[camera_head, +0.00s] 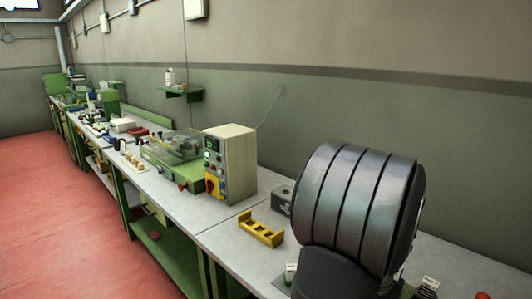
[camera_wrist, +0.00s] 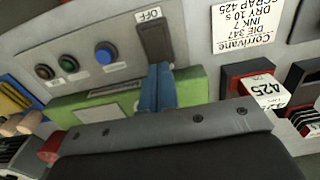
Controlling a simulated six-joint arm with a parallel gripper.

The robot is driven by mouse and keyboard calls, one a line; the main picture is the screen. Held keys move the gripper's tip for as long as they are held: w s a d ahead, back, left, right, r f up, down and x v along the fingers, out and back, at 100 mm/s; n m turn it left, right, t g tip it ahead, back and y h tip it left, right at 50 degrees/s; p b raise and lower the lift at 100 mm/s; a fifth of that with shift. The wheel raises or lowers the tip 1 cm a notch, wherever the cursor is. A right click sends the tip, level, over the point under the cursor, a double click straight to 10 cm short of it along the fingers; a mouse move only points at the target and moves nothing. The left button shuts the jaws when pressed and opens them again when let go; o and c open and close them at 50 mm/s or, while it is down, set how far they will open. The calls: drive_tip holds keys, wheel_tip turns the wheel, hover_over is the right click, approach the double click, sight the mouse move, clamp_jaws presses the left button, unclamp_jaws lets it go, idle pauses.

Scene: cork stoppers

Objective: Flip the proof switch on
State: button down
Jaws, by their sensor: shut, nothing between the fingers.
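In the wrist view, a dark rectangular rocker switch (camera_wrist: 153,42) is set in a grey panel (camera_wrist: 85,30). A label reading OFF (camera_wrist: 149,14), upside down in the picture, sits at its upper end. My gripper (camera_wrist: 160,72) shows as two blue fingers pressed together, empty, with tips at the lower end of the switch. I cannot tell whether they touch it. In the head view my gripper is hidden by my large dark arm link. I cannot tell whether the lever is tilted.
Left of the switch are a blue button (camera_wrist: 105,53) and darker green and brown buttons. A green block (camera_wrist: 198,92) lies behind the fingers. A card marked 425 (camera_wrist: 264,90) is at right. In the head view, a control box (camera_head: 243,160) and yellow bracket (camera_head: 260,228) stand on the bench.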

drive_tip(key=shift+f, duration=0.9)
idle(0.3)
drive_tip(key=shift+r, duration=3.5)
wheel_tip(320, 180, down, 7)
drive_tip(key=shift+f, duration=0.1)
drive_tip(key=shift+r, duration=0.2)
